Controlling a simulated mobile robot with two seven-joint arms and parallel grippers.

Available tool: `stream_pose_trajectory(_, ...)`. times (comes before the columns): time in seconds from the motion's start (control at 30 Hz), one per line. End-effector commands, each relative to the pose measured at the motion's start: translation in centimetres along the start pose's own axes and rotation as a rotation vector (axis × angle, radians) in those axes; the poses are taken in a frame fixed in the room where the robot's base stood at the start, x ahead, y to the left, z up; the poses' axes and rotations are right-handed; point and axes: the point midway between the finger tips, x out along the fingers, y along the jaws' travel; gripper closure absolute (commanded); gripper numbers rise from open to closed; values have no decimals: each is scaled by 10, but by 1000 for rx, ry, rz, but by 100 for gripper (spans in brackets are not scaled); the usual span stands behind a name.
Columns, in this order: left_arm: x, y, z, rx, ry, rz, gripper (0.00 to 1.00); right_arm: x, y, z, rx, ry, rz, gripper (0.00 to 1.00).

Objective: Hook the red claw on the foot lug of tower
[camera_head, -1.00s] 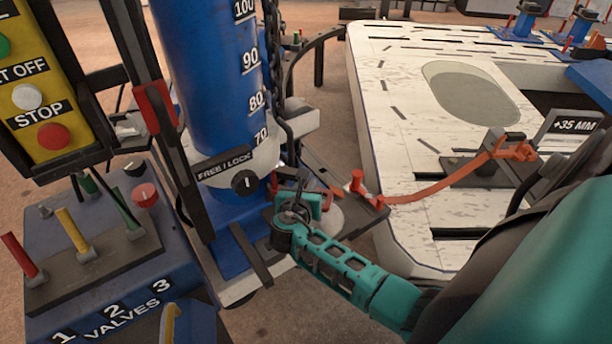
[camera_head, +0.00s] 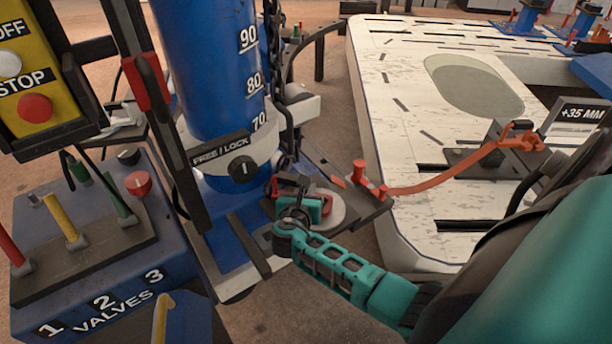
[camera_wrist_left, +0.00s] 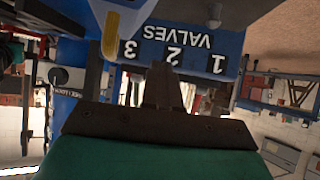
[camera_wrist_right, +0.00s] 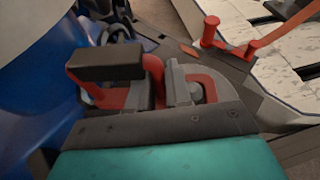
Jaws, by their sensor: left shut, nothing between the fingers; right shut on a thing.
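The tower (camera_head: 205,60) is a blue column with a white number scale and a FREE/LOCK collar, standing left of centre in the head view. My right gripper (camera_wrist_right: 168,88) is low at the tower's foot, right of the collar, shut on a red part that I take for the red claw (camera_wrist_right: 208,82). A dark block is beside the red part. In the head view the claw (camera_head: 326,203) is mostly hidden by the gripper. I cannot make out the foot lug or whether the claw touches it. My left gripper (camera_wrist_left: 160,88) is shut and empty, near the valve box.
A dark foot plate (camera_head: 355,205) with red pegs (camera_head: 370,185) lies just right of my right gripper. A red strap (camera_head: 450,177) runs over the white panel (camera_head: 410,90). A chain (camera_head: 272,60) hangs along the tower. The valve box (camera_head: 120,270) with levers stands left.

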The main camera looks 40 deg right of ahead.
Motion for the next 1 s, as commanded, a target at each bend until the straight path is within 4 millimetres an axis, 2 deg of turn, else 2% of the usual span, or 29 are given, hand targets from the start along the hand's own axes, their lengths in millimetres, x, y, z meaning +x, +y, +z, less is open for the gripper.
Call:
stream_pose_trajectory(0.33,1,1,0,-8,1,-1,100,1,1,1,2,-5,1,100)
stream_pose_trajectory(0.37,1,1,0,-9,1,-1,100,1,1,1,2,-5,1,80)
stream_pose_trajectory(0.67,1,2,0,-12,2,-1,100,1,1,1,3,-4,1,52)
stream_pose_trajectory(1.0,0,1,-1,-9,1,-1,100,-2,0,-1,0,1,0,51)
